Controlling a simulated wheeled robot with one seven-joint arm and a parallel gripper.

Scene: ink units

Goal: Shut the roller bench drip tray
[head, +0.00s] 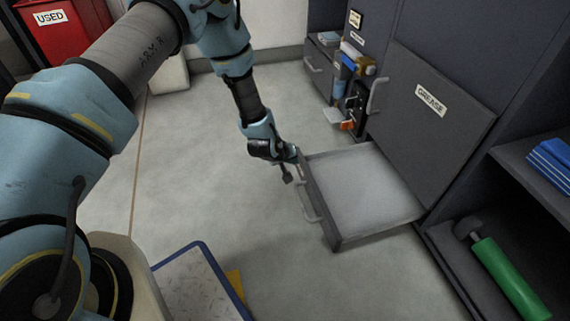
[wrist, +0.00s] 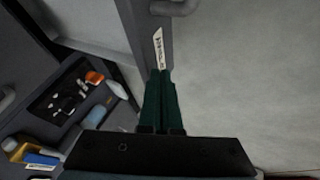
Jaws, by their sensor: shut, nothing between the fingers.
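The drip tray (head: 365,190) is a grey, shallow drawer pulled well out below the door marked GREASE in the head view. Its front panel (head: 320,205) faces left and carries a bar handle (head: 307,200). My gripper (head: 288,178) is at the far end of this front, on its outer side. In the wrist view my gripper (wrist: 160,74) is shut and empty, its dark green fingers pointing at the front panel (wrist: 140,25) near a small label (wrist: 158,48). The handle (wrist: 174,7) shows at the top edge. I cannot tell whether the fingers touch the panel.
The GREASE door (head: 430,110) stands above the tray. A green cylinder (head: 505,275) sits on the lower right shelf. A blue-edged board (head: 205,285) is at the bottom. The floor left of the tray is clear.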

